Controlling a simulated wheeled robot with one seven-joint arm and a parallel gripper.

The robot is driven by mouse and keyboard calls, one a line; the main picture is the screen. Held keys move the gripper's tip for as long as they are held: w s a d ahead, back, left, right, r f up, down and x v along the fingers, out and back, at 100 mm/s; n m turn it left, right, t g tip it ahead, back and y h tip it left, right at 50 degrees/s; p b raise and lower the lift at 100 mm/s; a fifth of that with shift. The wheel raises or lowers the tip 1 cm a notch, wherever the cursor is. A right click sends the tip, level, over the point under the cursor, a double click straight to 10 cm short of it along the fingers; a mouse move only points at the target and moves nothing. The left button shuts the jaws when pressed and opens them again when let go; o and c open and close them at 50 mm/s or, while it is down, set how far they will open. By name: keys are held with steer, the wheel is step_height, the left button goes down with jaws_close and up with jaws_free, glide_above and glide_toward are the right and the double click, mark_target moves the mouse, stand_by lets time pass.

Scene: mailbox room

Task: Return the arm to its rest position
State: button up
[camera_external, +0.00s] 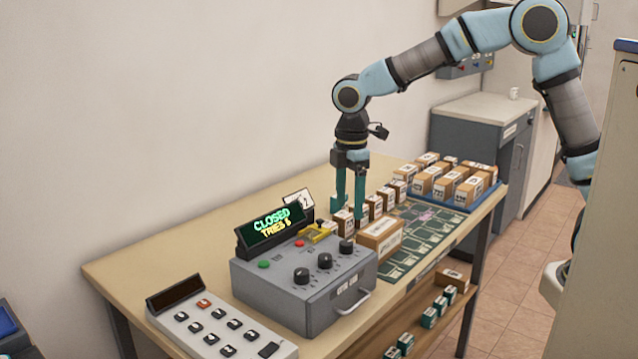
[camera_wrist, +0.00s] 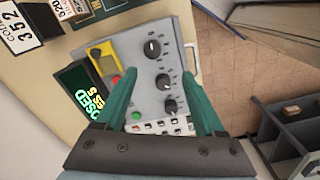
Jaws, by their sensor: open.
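My gripper (camera_external: 349,195) points down over the table, just behind the grey control box (camera_external: 305,285). Its two green fingers are apart with nothing between them. In the wrist view my gripper (camera_wrist: 170,105) shows both fingers spread, with the control box (camera_wrist: 150,20) lying below. My arm reaches in from the right, bent at a high elbow. The box has three black knobs, a green and a red button, a yellow part and a display (camera_external: 272,226) that reads "CLOSED" and "TRIES 5".
A keypad (camera_external: 220,325) lies at the table's near end. A row of cartons (camera_external: 375,205) and a larger carton (camera_external: 380,238) stand near my fingers. A blue tray (camera_external: 487,197) holds several boxes behind. A green marked mat (camera_external: 425,240) lies along the front edge. A grey cabinet (camera_external: 470,150) stands beyond.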

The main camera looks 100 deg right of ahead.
steer(key=s+a+f+m, duration=0.3)
steer(key=s+a, duration=0.4)
steer(key=a, duration=0.3)
steer(key=s+a+f+m+t, duration=0.1)
steer(key=s+a+f+m, duration=0.1)
steer(key=s+a+f, duration=0.4)
steer(key=s+a, duration=0.2)
steer(key=a, duration=0.3)
steer(key=shift+m+t, duration=0.3)
steer(key=shift+m, duration=0.1)
steer(key=shift+w+a, duration=0.1)
stand_by(0.8)
